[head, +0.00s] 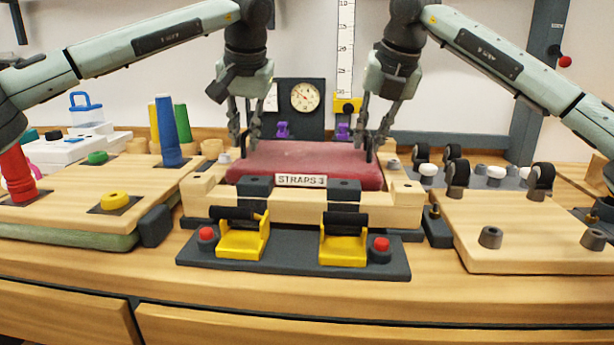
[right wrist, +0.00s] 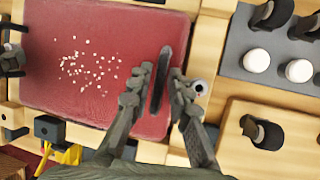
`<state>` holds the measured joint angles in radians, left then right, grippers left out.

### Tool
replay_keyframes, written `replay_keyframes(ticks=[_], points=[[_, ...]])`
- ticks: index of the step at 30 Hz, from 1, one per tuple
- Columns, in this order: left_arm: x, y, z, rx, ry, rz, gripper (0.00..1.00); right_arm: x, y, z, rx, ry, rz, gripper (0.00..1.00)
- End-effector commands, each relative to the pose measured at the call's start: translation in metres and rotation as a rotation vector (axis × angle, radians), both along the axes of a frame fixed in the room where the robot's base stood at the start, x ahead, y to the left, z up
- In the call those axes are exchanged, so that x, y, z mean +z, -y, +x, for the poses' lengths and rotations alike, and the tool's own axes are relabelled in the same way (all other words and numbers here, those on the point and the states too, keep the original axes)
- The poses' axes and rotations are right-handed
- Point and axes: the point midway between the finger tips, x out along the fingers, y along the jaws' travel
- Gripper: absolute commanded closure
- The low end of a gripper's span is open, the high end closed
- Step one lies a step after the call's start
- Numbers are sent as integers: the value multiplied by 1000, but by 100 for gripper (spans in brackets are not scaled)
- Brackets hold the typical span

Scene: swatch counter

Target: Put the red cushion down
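The red cushion (head: 310,164) lies in a wooden frame (head: 320,208) at the middle of the counter, behind a "STRAPS 1" label (head: 301,180). In the right wrist view its top (right wrist: 90,100) carries a patch of small pale specks. A dark handle (right wrist: 160,82) stands at its right side. My right gripper (head: 376,148) has its fingers on either side of that handle, with a small gap showing; in the right wrist view (right wrist: 161,70) it looks open. My left gripper (head: 245,140) is at the cushion's left end, its fingers apart; its contact with a handle is unclear.
Yellow clamps (head: 243,238) and red buttons (head: 381,243) stand on a dark base in front. A board with coloured pegs (head: 168,135) is at left. A wooden board (head: 530,240) and black-wheeled pieces (head: 541,177) are at right. A gauge panel (head: 304,97) stands behind.

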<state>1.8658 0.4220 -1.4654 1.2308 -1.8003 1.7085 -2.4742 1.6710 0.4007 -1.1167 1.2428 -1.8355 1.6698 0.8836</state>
Motion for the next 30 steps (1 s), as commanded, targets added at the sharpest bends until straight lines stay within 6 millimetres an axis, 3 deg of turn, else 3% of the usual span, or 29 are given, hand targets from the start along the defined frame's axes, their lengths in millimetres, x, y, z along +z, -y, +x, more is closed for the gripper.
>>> replay_keyframes(ticks=[18,23,30], points=[[5,2,-1,-2,2,-2,71,0,-1,0,3,1,1,71],[27,5,-10,-3,4,-2,71,1,-1,0,3,1,1,71],[73,14,-31,-3,4,-2,71,0,-1,0,3,1,1,71]])
